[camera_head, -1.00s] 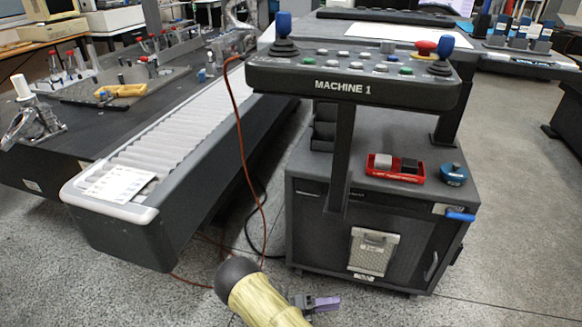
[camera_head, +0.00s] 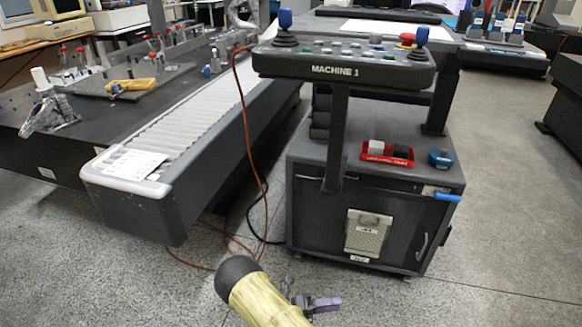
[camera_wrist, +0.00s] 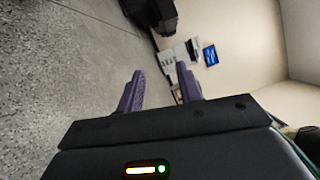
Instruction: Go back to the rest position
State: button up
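My gripper (camera_head: 318,304) shows at the bottom of the head view, beside the yellow sleeve of my arm, low over the grey floor. In the wrist view my gripper's two purple fingers (camera_wrist: 160,88) stand apart with nothing between them. Past the fingers the wrist view shows the floor, a pale wall and a small blue screen (camera_wrist: 210,55). My gripper touches nothing that I can see.
A dark cabinet (camera_head: 395,225) with the MACHINE 1 panel (camera_head: 345,72) stands ahead. A roller conveyor (camera_head: 190,120) lies left. An orange cable (camera_head: 255,150) hangs between. Floor at right (camera_head: 510,220) is clear.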

jog(key=s+d+r+m+y+p, duration=0.1)
jog(key=s+r+m+y+p, duration=0.2)
jog(key=r, duration=1.8)
jog(key=s+d+r+m+t+y+p, duration=0.1)
jog(key=s+r+m+y+p, duration=0.3)
jog(key=r+m+y+p, duration=0.5)
jog(key=s+d+r+m+y+p, duration=0.1)
jog(key=s+r+m+y+p, duration=0.2)
jog(key=r+m+p, duration=1.9)
notch_tip(320, 180, up, 12)
jog(key=y+p, duration=0.3)
jog(key=shift+s+d+r+m+y, duration=0.15)
jog(key=shift+d+m+y, duration=0.15)
jog(key=shift+d+m, duration=0.1)
